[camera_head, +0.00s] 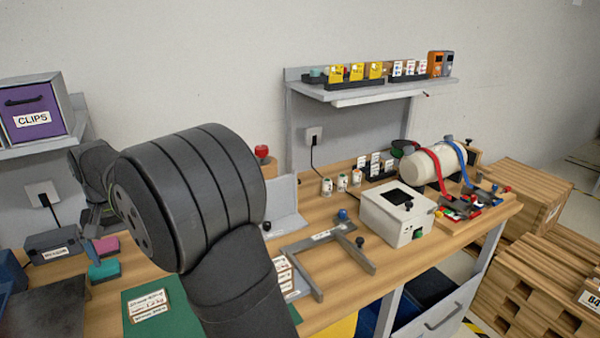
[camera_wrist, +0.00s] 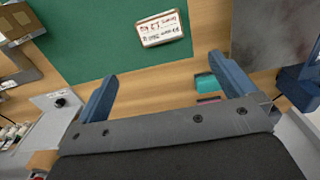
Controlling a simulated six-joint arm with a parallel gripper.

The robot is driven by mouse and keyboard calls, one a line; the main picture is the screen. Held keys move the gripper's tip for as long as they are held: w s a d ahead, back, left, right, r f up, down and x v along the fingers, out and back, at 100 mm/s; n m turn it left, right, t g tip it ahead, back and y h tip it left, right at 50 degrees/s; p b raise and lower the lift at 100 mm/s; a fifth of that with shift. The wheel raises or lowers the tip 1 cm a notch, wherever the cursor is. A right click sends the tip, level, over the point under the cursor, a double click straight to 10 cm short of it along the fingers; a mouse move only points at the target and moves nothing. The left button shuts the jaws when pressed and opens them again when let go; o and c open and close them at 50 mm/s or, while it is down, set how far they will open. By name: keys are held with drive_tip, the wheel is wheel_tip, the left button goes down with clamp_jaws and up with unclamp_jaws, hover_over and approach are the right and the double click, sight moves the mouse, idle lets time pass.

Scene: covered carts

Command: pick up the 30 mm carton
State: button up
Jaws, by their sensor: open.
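A brown carton (camera_wrist: 18,24) with a pale label lies at the top left corner of the wrist view, partly cut off; I cannot read a size on it. In the head view, small white-labelled pieces (camera_head: 285,272) stand beside the green mat, partly behind my arm. I cannot tell which piece is the 30 mm carton. My gripper (camera_wrist: 165,85) is open and empty in the wrist view, its two blue fingers wide apart above the wooden bench. The carton is apart from it, beyond the left finger. My arm fills the middle of the head view.
A green mat (camera_head: 134,300) bears a label card (camera_wrist: 160,28). A teal block (camera_head: 104,270) and a pink block (camera_head: 106,246) lie to its left. A grey frame (camera_head: 312,270) and a white box (camera_head: 396,212) stand to the right. A shelf (camera_head: 370,90) hangs behind.

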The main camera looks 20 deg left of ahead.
hover_over(147, 301)
drive_tip(key=shift+n, duration=0.3)
wheel_tip(147, 301, down, 12)
drive_tip(key=shift+s+a+r, duration=0.1)
drive_tip(key=shift+s, duration=0.05)
drive_tip(key=shift+f, duration=2.75)
drive_tip(key=c, duration=1)
drive_tip(key=shift+r, duration=0.1)
